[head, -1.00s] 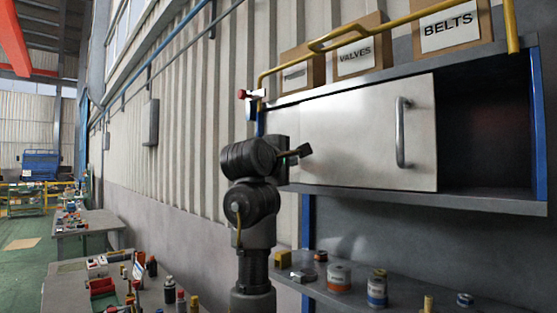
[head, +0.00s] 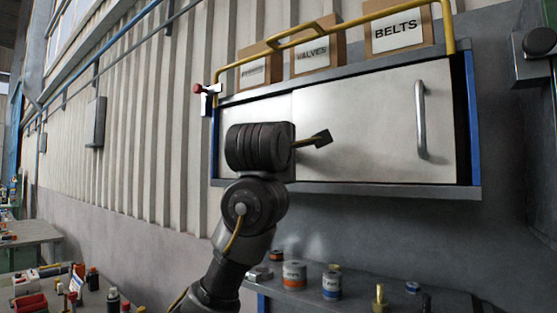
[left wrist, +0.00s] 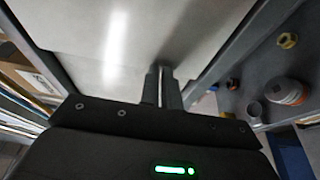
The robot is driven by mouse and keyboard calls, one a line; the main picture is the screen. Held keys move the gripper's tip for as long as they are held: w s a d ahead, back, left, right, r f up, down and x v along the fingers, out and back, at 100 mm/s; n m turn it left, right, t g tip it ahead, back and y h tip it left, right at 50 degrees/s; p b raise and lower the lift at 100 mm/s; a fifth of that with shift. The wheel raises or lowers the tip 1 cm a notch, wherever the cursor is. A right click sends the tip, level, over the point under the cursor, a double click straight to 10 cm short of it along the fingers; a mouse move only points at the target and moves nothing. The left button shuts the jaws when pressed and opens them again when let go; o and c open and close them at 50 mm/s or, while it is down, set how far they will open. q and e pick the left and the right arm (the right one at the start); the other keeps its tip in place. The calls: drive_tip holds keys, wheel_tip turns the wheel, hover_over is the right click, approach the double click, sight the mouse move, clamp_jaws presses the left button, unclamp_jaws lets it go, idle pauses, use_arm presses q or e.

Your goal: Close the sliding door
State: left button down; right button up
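The white sliding door (head: 375,125) of the wall cabinet covers most of the right half. Its upright metal handle (head: 421,120) is near its right edge. A narrow dark gap (head: 461,120) shows between that edge and the blue right post. To the left is a white panel (head: 257,110). My left gripper (head: 322,138) is in front of the door's left part, away from the handle. In the left wrist view its fingers (left wrist: 162,85) look shut and empty, close to the white surface; contact cannot be told. My right gripper is not in view.
A yellow rail (head: 330,32) runs along the cabinet top, with boxes labelled VALVES (head: 311,58) and BELTS (head: 396,30) behind it. Below, a shelf holds several cans (head: 294,274). A dark box with a round knob (head: 540,41) is at the right edge.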

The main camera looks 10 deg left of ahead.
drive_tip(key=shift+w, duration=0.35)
